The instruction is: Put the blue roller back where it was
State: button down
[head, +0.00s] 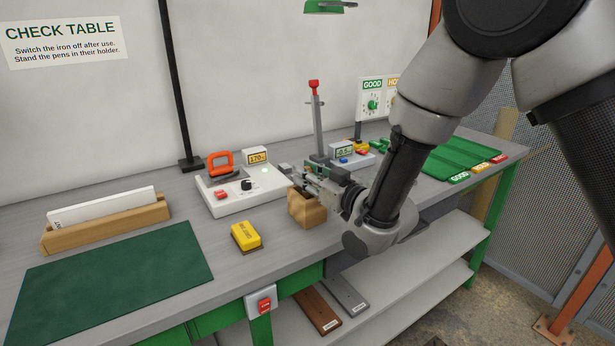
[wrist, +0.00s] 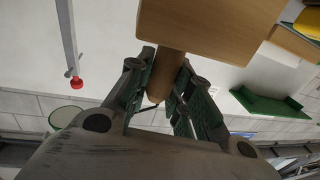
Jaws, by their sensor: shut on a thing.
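My gripper (head: 318,182) is near the middle of the bench, shut on a brown wooden round handle (wrist: 166,75). In the wrist view (wrist: 165,95) the fingers close around it from both sides. The handle meets a pale wooden block (wrist: 210,28); the block also shows in the head view (head: 307,208), low beside the gripper. I cannot tell whether the block touches the bench top. I see no blue roller for certain; part of the bench is hidden behind my arm and gripper.
A white instrument (head: 240,195) with an orange handle stands left of the block. A yellow block (head: 246,236) lies in front of it. Behind is a red-topped lever press (head: 316,120). A dark green mat (head: 110,280) is clear.

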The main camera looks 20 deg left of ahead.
jog(key=shift+f, duration=0.15)
jog(key=c, duration=1.3)
grip_release()
jog(key=shift+f, duration=0.1)
